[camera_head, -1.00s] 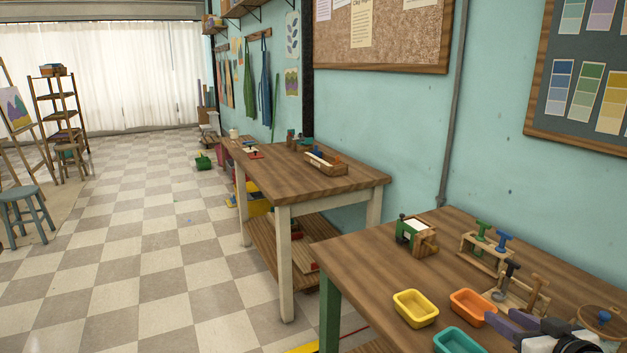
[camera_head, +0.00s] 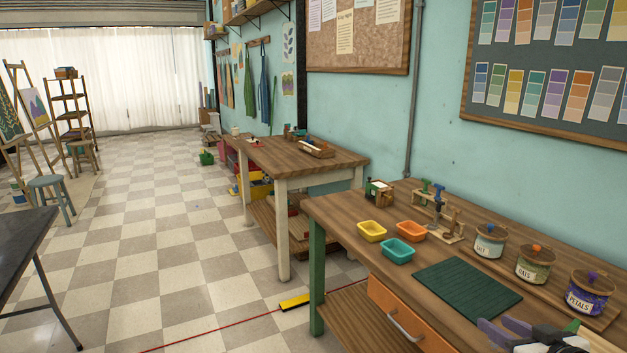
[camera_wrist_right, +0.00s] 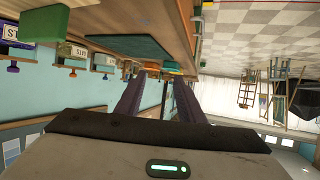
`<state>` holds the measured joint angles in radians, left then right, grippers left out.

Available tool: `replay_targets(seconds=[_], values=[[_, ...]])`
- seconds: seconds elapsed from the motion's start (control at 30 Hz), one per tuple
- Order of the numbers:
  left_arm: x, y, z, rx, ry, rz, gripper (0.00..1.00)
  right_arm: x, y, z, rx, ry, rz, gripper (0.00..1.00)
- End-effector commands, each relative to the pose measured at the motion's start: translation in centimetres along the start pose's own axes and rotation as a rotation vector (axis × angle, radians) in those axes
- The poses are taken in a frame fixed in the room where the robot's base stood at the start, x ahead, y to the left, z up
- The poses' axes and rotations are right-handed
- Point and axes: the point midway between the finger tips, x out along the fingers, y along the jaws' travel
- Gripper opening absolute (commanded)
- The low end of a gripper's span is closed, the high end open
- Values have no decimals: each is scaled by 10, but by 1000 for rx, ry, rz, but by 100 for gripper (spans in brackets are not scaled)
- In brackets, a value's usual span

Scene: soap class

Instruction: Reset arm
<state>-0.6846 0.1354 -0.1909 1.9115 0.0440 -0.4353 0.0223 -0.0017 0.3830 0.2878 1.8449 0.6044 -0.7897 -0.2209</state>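My right gripper (camera_head: 508,328) shows at the lower right edge of the head view, over the near right end of the near wooden table (camera_head: 340,205). In the right wrist view, which looks upside down, the right gripper (camera_wrist_right: 160,78) has its two dark purple fingers apart with nothing between them. Its arm is mostly cut off by the frame's edge. My left gripper is in neither view.
The table holds a green mat (camera_head: 467,291), yellow (camera_head: 372,231), orange (camera_head: 411,230) and teal (camera_head: 398,250) trays, wooden stamp stands, and jars of salt (camera_head: 489,242), oats (camera_head: 533,264) and petals (camera_head: 590,294). A dark table (camera_head: 25,235) stands left.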

Motion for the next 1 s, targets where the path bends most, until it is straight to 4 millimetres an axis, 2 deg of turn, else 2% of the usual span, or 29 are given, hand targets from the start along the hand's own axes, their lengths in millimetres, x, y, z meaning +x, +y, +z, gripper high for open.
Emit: replay_targets(seconds=[0.03, 0.13, 0.27, 0.47, 0.57, 0.7, 0.8, 0.9, 1.0], values=[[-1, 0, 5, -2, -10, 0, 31, 1, -7, 16, -2, -22, -4, 35], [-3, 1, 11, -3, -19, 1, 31, 1, -20, 40, -10, -51, -9, 35], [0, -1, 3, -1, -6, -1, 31, -2, -37, 74, -19, -92, -17, 35], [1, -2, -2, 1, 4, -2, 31, -13, -74, 138, -37, -167, -40, 35], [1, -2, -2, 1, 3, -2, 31, -29, -105, 186, -47, -221, -64, 35], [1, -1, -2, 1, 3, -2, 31, -70, -162, 260, -58, -304, -116, 35], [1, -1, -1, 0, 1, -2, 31, -101, -199, 298, -57, -345, -154, 35], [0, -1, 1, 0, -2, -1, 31, -126, -227, 321, -54, -370, -184, 35], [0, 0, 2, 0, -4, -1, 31, -142, -243, 333, -50, -383, -203, 35]])
